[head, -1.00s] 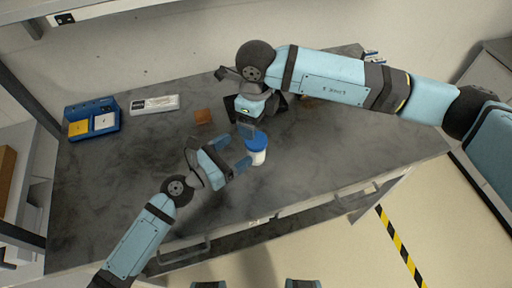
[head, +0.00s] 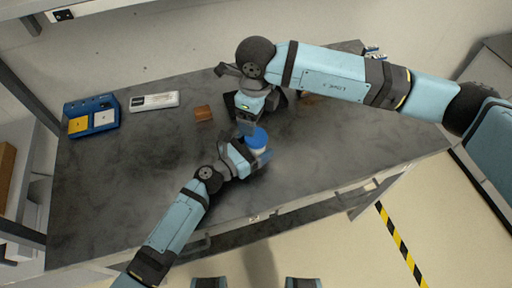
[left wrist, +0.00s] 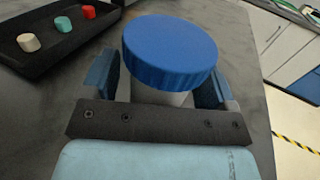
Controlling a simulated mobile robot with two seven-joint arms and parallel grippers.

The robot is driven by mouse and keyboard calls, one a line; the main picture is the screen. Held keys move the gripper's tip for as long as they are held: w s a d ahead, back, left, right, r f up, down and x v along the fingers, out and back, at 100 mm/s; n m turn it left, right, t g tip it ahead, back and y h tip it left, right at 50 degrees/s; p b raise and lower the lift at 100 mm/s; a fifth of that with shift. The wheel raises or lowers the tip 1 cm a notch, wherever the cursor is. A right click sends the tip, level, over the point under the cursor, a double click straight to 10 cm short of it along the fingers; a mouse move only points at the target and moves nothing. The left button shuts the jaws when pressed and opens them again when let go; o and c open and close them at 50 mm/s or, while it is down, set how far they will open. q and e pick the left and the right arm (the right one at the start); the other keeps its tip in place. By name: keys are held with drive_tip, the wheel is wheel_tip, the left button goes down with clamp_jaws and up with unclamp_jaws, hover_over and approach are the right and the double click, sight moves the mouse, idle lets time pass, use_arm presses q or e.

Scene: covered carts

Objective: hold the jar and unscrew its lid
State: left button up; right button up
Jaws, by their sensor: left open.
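The jar (left wrist: 160,97) is pale with a wide blue lid (left wrist: 170,50) on top, and it stands upright on the grey worktop. In the head view the blue lid (head: 257,137) shows near the middle of the table. My left gripper (left wrist: 157,82) is open, with one blue finger on each side of the jar below the lid. Gaps show between the fingers and the jar. My right gripper (head: 246,127) hangs just behind and to the left of the lid in the head view. Its fingers are small and partly hidden, so its opening is unclear.
A black tray (left wrist: 45,60) with several coloured pegs lies left in the wrist view. A blue bin (head: 93,122), a white device (head: 154,102) and a brown block (head: 203,113) lie left and behind. The front left of the worktop is clear.

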sight(256, 138)
use_arm(q)
drive_tip(key=shift+c, duration=0.5)
clamp_jaws()
use_arm(e)
drive_tip(key=m, duration=0.3)
drive_tip(key=shift+m, duration=0.4)
drive_tip(key=m, duration=1.3)
drive_tip(key=shift+m, duration=0.3)
drive_tip(key=shift+f+m, duration=0.3)
drive_tip(key=shift+f, duration=0.05)
wheel_tip(256, 138, down, 7)
drive_tip(key=shift+f, duration=0.2)
